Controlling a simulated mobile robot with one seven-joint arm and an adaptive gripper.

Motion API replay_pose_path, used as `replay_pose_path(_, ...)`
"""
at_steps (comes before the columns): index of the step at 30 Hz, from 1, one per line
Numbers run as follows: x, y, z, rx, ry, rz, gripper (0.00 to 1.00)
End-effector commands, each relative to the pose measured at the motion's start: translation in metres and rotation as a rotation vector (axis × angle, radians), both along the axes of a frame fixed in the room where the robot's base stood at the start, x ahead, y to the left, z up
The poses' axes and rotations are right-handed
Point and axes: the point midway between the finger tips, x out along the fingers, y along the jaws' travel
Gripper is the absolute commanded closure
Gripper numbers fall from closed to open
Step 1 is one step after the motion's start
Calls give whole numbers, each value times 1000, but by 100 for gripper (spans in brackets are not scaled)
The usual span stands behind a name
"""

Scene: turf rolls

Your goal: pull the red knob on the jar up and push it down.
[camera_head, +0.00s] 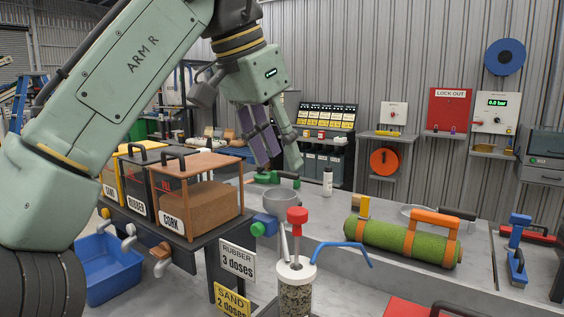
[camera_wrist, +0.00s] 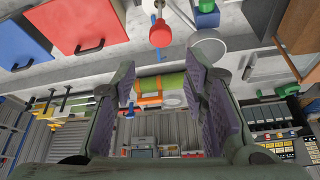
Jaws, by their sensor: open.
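The jar (camera_head: 295,298) stands in the front centre, filled with speckled material under a white lid (camera_head: 292,271). The stem appears upright. A bent blue bar (camera_head: 345,248) and a pale rod rise beside it. My gripper (camera_head: 279,166) is open and empty, above and to the left of the knob and apart from it. In the wrist view the red knob (camera_wrist: 160,35) shows beyond the gap between my fingers (camera_wrist: 160,76). The jar is partly cut off there.
A green turf roll (camera_head: 390,240) with orange straps lies on the grey bench to the right. A grey bowl (camera_head: 283,202) stands behind the jar. Labelled bins, including the cork bin (camera_head: 195,208), stand at the left. A blue tub (camera_head: 105,270) is lower left.

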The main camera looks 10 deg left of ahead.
Motion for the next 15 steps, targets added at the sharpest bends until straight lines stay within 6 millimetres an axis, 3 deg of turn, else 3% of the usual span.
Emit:
replay_pose_path(9, -33, -3, 29, -155, -277, 197, 83)
replay_pose_path(15, -31, -3, 29, -191, -313, 235, 97)
